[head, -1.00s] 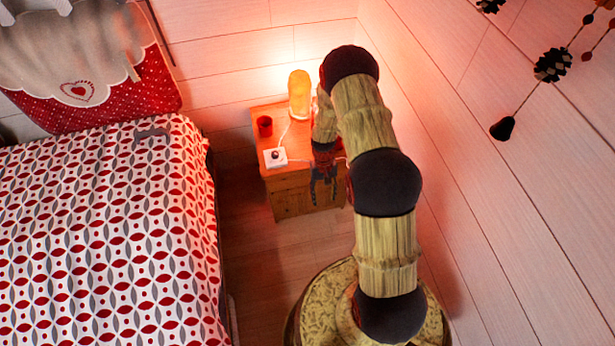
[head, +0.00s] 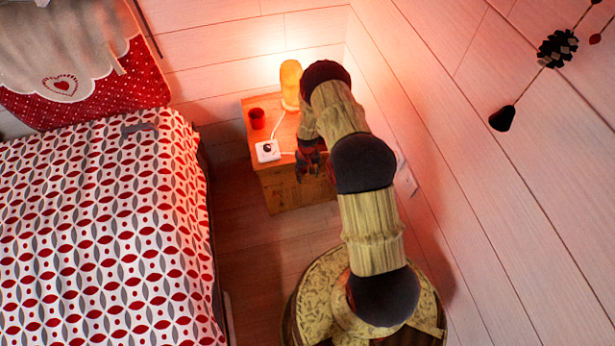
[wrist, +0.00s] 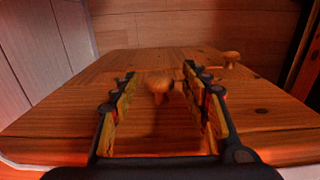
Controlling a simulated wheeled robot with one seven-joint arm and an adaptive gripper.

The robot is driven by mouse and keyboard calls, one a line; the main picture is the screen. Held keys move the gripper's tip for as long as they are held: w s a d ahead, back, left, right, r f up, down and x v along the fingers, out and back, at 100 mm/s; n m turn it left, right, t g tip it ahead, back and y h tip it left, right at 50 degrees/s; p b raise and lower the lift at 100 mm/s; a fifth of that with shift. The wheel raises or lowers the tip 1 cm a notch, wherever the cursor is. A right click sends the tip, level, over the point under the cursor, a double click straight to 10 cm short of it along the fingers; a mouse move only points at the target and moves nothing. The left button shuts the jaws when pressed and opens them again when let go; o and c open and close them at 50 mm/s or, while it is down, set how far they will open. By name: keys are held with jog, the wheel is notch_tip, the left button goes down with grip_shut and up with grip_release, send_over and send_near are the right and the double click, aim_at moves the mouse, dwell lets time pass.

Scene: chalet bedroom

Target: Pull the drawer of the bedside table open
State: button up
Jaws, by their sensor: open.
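The wooden bedside table (head: 283,192) stands against the back wall, right of the bed. In the wrist view its wooden front (wrist: 75,95) fills the middle, with a round wooden knob (wrist: 158,84) near the centre. A second knob (wrist: 231,59) sits farther off to the right. My gripper (head: 307,172) is at the table's front, below the top edge. In the wrist view my gripper (wrist: 160,78) is open, one finger on each side of the central knob. I cannot tell whether either finger touches it. The drawer's seams are hard to make out, and my arm hides part of the table.
On the tabletop are a lit lamp (head: 290,84), a red cup (head: 257,118) and a white box (head: 268,151) with a cable. The bed (head: 100,230) bounds the left, the plank wall (head: 480,200) the right. Floor (head: 250,255) in front of the table is clear.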

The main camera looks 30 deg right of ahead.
jog(key=shift+f, duration=0.35)
jog(key=shift+c, duration=0.4)
jog(key=c, duration=1.1)
grip_shut()
